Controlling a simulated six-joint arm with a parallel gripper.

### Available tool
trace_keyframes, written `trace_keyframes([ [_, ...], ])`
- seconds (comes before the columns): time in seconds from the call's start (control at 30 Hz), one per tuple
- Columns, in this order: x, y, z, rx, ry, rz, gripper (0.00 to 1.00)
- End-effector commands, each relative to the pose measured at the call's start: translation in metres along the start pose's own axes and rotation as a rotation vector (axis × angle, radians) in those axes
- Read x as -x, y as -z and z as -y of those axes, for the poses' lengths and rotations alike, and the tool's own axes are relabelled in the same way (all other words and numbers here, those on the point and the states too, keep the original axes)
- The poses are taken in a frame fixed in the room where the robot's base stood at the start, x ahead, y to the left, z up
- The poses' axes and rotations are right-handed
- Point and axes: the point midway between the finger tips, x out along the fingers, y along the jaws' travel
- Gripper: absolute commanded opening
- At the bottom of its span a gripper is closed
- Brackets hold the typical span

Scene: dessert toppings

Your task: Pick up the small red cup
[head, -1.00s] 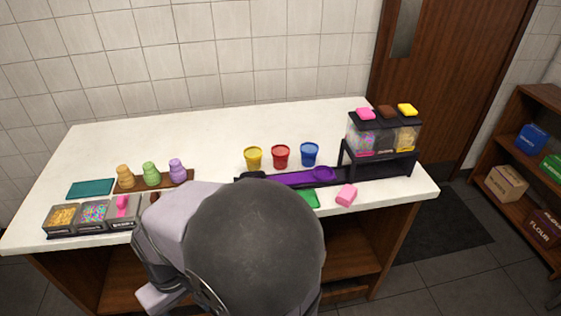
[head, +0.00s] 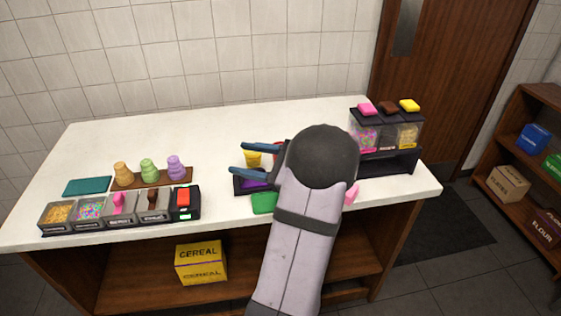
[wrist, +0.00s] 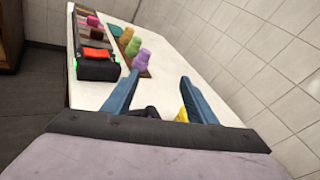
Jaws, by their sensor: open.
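The small red cup (head: 278,146) is almost wholly hidden behind my arm in the head view; only a sliver of red shows beside the gripper. My gripper (head: 237,158) is open over the counter, its two blue fingers pointing left. The yellow cup (head: 252,160) shows between the fingers in the head view. In the wrist view my open fingers (wrist: 157,86) reach forward, and part of the yellow cup (wrist: 182,115) shows by the right finger. The red cup cannot be made out there. Nothing is visibly held.
The purple tray (head: 254,184) and a green block (head: 263,203) lie near my gripper. Three stacked cones (head: 149,170) stand on a wooden board to the left, behind topping bins (head: 90,210). A dispenser rack (head: 388,163) stands at right. The counter's back left is clear.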

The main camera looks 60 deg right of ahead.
Motion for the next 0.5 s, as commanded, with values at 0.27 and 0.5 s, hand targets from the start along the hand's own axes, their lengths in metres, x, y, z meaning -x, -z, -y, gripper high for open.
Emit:
trace_keyframes([
  [0.27,0.068,0.093,0.078,-0.321,0.440,0.064,0.52],
  [0.5,0.080,0.114,0.087,-0.391,0.520,0.070,0.52],
])
